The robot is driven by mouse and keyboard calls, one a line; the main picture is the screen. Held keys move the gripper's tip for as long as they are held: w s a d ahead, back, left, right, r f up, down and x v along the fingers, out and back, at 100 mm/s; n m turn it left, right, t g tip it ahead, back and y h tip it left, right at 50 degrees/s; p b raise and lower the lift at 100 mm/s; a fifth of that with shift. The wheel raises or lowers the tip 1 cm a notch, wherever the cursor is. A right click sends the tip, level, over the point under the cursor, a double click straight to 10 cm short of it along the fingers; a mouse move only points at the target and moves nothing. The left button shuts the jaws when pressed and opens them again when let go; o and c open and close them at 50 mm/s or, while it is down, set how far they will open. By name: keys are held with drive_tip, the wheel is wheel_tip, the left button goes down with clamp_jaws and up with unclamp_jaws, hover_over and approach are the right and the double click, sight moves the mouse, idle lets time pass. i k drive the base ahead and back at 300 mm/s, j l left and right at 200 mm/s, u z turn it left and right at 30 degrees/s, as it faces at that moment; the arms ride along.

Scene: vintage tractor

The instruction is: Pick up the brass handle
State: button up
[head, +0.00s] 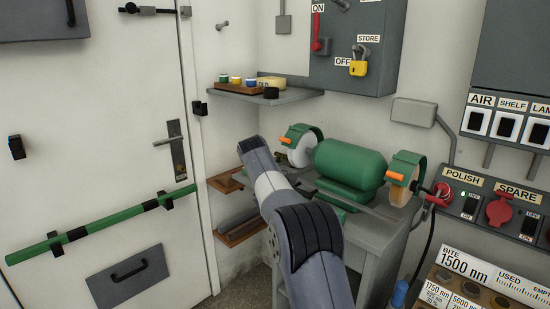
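I cannot make out a brass handle in the head view. My own grey and white arm rises from the bottom middle toward the bench grinder and hides part of the bench behind it. My gripper is not in view, so I cannot tell what it is near or whether it holds anything.
A green bench grinder (350,166) stands on a grey bench (381,238). A grey shelf (301,97) with small pots is above it. A white door (92,130) with a grey lever handle (168,141) and green bar (100,227) is at left. Sockets and panels line the right wall.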

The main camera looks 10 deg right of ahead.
sight(277, 155)
drive_tip(key=i+j+z, duration=0.1)
drive_tip(key=i+j, duration=0.2)
drive_tip(key=i+j+z, duration=0.15)
drive_tip(key=i+j, duration=0.15)
drive_tip(key=j, duration=0.15)
drive_tip(key=i+j+z, duration=0.1)
drive_tip(key=i+j, duration=0.15)
drive_tip(key=j, duration=0.15)
drive_tip(key=i+j+z, duration=0.1)
drive_tip(key=i+j, duration=0.15)
drive_tip(key=j, duration=0.15)
drive_tip(key=i+j+z, duration=0.25)
drive_tip(key=i, duration=0.7)
drive_tip(key=l+z, duration=0.05)
drive_tip(key=l, duration=0.05)
